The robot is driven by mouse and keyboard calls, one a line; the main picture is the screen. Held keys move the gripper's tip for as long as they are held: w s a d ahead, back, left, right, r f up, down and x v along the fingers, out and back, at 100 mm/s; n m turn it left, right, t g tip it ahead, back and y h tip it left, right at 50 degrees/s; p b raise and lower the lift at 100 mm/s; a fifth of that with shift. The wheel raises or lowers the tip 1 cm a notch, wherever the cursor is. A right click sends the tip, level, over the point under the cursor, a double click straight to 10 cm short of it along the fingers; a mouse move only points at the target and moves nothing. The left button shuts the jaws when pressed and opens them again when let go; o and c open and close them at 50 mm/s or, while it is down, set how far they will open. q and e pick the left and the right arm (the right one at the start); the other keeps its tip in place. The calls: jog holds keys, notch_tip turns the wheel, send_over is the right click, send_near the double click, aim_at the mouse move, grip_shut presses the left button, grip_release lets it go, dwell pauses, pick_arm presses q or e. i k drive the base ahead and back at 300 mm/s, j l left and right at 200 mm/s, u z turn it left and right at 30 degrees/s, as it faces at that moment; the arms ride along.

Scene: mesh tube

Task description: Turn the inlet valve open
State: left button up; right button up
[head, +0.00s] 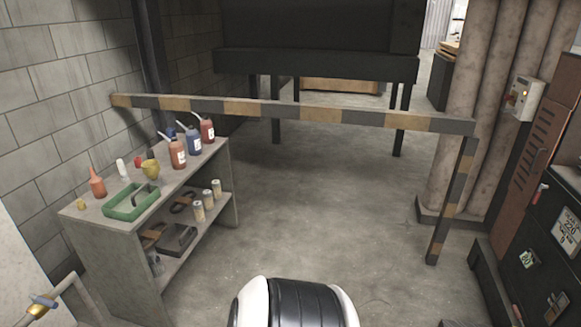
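A small valve with a blue handle (43,301) and a brass-coloured body sits at the lower left edge of the head view. It is on a pale pipe (68,284) that bends near the wall. Whether it is the inlet valve, and how far it is turned, I cannot tell. Neither of my grippers is in view.
A grey shelf unit (228,205) stands at the left with bottles, a green tray (112,211) and cans. A striped barrier (340,114) crosses behind it. Dark cabinets (561,236) stand at the right. The concrete floor (320,220) between is clear.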

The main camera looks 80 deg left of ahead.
aim_at(35, 299)
jog(key=u, duration=4.55)
